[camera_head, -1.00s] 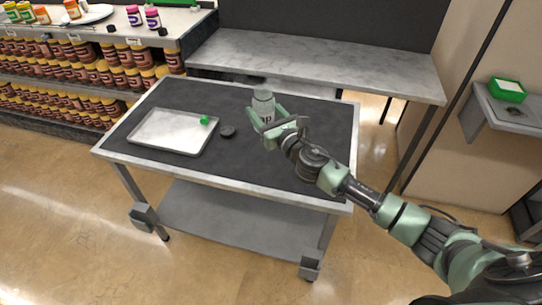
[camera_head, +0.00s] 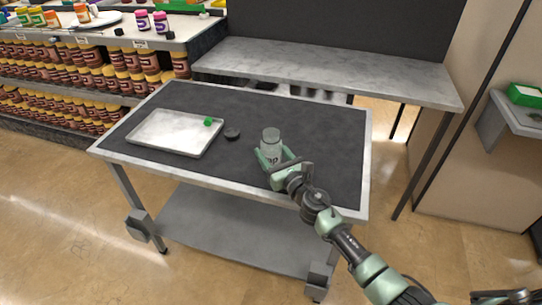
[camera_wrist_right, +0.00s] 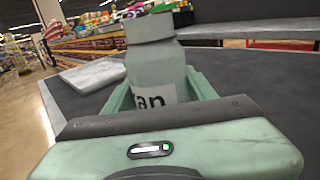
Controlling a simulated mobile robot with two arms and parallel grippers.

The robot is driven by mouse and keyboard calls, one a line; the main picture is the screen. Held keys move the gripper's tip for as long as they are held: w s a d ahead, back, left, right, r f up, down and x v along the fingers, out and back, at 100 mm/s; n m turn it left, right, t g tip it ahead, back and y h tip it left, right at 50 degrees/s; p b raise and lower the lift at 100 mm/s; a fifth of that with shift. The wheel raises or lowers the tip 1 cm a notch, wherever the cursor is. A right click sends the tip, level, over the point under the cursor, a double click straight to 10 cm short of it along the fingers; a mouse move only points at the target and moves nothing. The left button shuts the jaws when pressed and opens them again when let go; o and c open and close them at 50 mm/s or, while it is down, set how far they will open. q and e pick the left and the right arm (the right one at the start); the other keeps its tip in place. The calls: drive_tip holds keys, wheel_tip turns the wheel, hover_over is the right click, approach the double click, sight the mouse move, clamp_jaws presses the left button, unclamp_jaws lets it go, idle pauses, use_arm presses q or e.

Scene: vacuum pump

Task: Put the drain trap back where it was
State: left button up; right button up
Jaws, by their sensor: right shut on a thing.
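The drain trap appears to be a clear greyish jar (camera_head: 271,142) with a dark-lettered white label, of which only part shows. It is upright, at the right part of the dark-topped cart. My right gripper (camera_head: 277,160) is shut on its lower body, one finger on each side. In the right wrist view the jar (camera_wrist_right: 157,65) stands between the green fingers, its narrower neck up. Its base is hidden by the gripper, so I cannot tell whether it touches the cart top. My left gripper is not in view.
A grey bench (camera_head: 330,70) stands behind. Shelves of jars (camera_head: 85,75) are at the left.

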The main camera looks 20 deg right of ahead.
drive_tip(key=shift+r, duration=0.2)
drive_tip(key=shift+f, duration=0.15)
drive_tip(key=o, duration=1.6)
drive_tip(key=shift+f, duration=0.1)
drive_tip(key=shift+s+r, duration=0.15)
drive_tip(key=shift+r, duration=0.1)
drive_tip(key=s, duration=0.3)
drive_tip(key=s+d, duration=0.1)
drive_tip(key=s, duration=0.3)
drive_tip(key=s+d, duration=0.1)
drive_tip(key=s, duration=0.2)
drive_tip(key=shift+s+d+f, duration=0.1)
drive_tip(key=shift+s+f, duration=0.05)
drive_tip(key=shift+s, duration=0.15)
drive_tip(key=shift+s+d, duration=0.1)
drive_tip(key=shift+s, duration=0.4)
